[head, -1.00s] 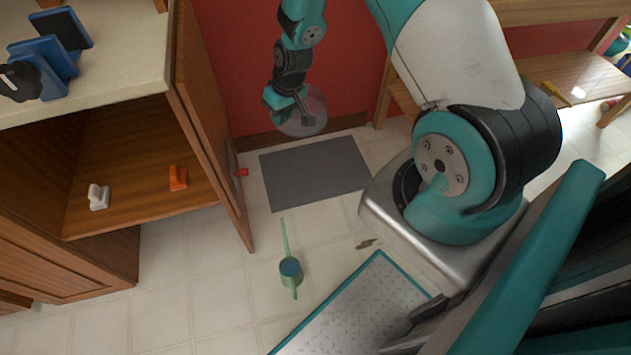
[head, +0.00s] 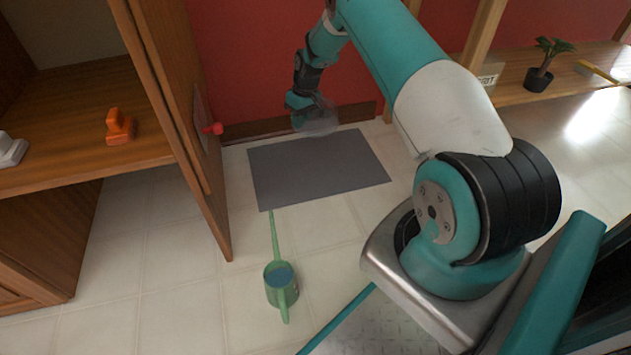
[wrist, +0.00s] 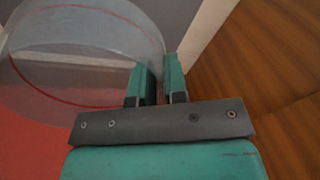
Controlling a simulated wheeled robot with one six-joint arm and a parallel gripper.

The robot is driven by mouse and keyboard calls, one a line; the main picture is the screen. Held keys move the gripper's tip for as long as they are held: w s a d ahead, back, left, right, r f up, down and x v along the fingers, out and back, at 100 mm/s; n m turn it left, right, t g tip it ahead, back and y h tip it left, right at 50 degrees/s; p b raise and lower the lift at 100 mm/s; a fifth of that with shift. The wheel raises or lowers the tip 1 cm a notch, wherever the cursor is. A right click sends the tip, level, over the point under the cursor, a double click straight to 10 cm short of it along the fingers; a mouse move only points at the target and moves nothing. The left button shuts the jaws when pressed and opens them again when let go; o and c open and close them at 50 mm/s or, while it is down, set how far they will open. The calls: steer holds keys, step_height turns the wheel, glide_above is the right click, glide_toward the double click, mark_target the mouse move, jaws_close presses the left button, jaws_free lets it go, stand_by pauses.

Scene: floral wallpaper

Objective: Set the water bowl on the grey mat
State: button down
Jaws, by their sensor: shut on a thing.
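The water bowl (head: 320,120) is clear and see-through. In the head view it is at the far edge of the grey mat (head: 315,172), in front of the red wall. Its height over the floor is hard to tell. My gripper (head: 304,106) is at the bowl's left side. In the wrist view, the bowl (wrist: 75,60) fills the upper left, with a thin red line around it. There my gripper's two fingers (wrist: 158,82) are shut on the bowl's wall. The mat lies flat and bare on the tiled floor.
A green watering can (head: 281,284) stands on the floor, its long spout towards the mat. A wooden bench (head: 510,86) with a potted plant (head: 541,70) is at the back right.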

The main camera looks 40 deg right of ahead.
steer(key=f+b, duration=0.1)
steer(key=d+f+b, duration=0.1)
steer(key=d+f, duration=0.1)
steer(key=f, duration=0.1)
steer(key=shift+w+f+b, duration=0.1)
steer(key=shift+w+b, duration=0.15)
steer(key=shift+b, duration=0.15)
step_height(320, 180, down, 20)
steer(key=b, duration=1.3)
steer(key=shift+d, duration=0.1)
steer(key=c, duration=1.6)
jaws_free()
steer(key=o, duration=0.5)
steer(key=shift+c, duration=0.2)
